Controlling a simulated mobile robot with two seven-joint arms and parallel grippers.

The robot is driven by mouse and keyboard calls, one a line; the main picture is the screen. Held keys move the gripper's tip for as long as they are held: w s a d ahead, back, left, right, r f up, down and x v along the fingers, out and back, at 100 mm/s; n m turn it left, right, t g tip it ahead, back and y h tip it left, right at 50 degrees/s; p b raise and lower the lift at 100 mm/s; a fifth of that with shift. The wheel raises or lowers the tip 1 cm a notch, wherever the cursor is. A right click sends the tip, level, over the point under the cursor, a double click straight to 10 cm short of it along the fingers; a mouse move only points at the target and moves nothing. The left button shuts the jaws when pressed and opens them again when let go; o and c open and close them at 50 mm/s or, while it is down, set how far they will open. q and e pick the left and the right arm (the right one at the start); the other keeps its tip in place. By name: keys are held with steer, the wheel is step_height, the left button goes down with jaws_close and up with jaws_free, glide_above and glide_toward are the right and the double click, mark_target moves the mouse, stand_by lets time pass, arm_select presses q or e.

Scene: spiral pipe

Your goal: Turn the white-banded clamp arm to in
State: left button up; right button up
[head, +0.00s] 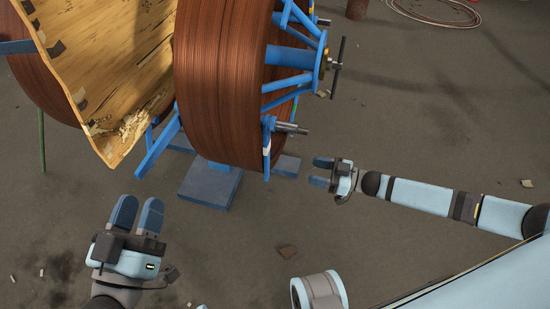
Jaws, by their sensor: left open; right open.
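The clamp arm with a white band (267,152) is a slim blue bar at the lower right side of the large brown coil (220,90). It hangs roughly upright beside the coil's edge, just below a metal bolt (292,128). My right gripper (320,172) is open and empty, to the right of the clamp arm and apart from it, with its fingers pointing left towards it. My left gripper (138,214) is open and empty at the lower left, in front of the coil, well away from the clamp arm.
Blue spokes and a hub with a dark T-handle (338,67) stick out at the coil's right side. A blue-grey base block (211,186) lies under the coil. A worn wooden panel (110,70) stands at the left. Floor at the right is mostly clear.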

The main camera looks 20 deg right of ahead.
mark_target(269, 161)
arm_select(q)
steer(key=shift+m+g, duration=0.3)
steer(key=shift+g, duration=0.6)
steer(key=f+b, duration=0.3)
steer(key=f, duration=0.1)
steer(key=shift+w+d, duration=0.2)
steer(key=shift+w, duration=0.05)
arm_select(e)
steer(key=x, duration=1.3)
steer(key=shift+w+a, duration=0.15)
steer(key=shift+a, duration=0.05)
jaws_close()
